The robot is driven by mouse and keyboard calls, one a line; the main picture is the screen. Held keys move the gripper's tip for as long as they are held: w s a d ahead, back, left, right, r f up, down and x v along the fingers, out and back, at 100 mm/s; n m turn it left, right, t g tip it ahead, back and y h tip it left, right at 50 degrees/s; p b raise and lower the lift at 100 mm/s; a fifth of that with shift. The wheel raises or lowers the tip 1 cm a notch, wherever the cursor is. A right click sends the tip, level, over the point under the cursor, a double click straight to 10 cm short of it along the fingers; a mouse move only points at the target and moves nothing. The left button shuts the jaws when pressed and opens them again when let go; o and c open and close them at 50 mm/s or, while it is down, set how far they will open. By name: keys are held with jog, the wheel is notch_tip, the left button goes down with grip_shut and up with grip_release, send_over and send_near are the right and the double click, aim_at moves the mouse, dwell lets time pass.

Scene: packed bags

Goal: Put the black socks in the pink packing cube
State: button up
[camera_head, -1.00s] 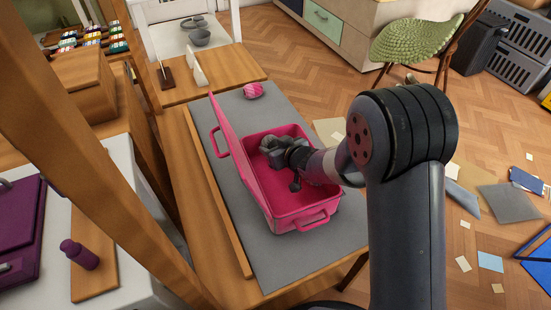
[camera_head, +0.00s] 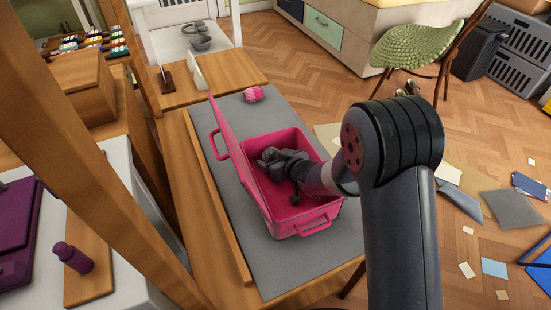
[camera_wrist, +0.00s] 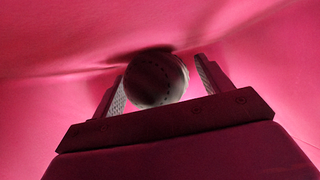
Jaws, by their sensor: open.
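The pink packing cube (camera_head: 257,187) stands open on a grey mat, its lid raised on the left. My gripper (camera_head: 268,160) reaches down inside it. In the wrist view my gripper (camera_wrist: 158,70) is open, with one finger on each side of a round, dark grey bundle (camera_wrist: 155,80). This bundle looks like the rolled black socks, and it lies against the pink fabric. A gap shows between the bundle and the right finger; contact on the left is hard to tell. In the head view my gripper hides the bundle.
A pink ball-like bundle (camera_head: 253,94) lies on the grey mat (camera_head: 235,108) behind the cube. A wooden rail (camera_head: 215,203) runs along the mat's left side. Papers are scattered on the floor to the right.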

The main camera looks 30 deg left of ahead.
jog(key=shift+r, duration=0.1)
jog(key=shift+d+r, duration=0.15)
jog(key=shift+r, duration=0.05)
jog(key=p+v, duration=0.1)
jog(key=v, duration=0.6)
jog(key=shift+s+d+p, duration=0.1)
jog(key=shift+s+p, duration=0.05)
jog(key=shift+p, duration=0.25)
jog(key=shift+c, duration=0.5)
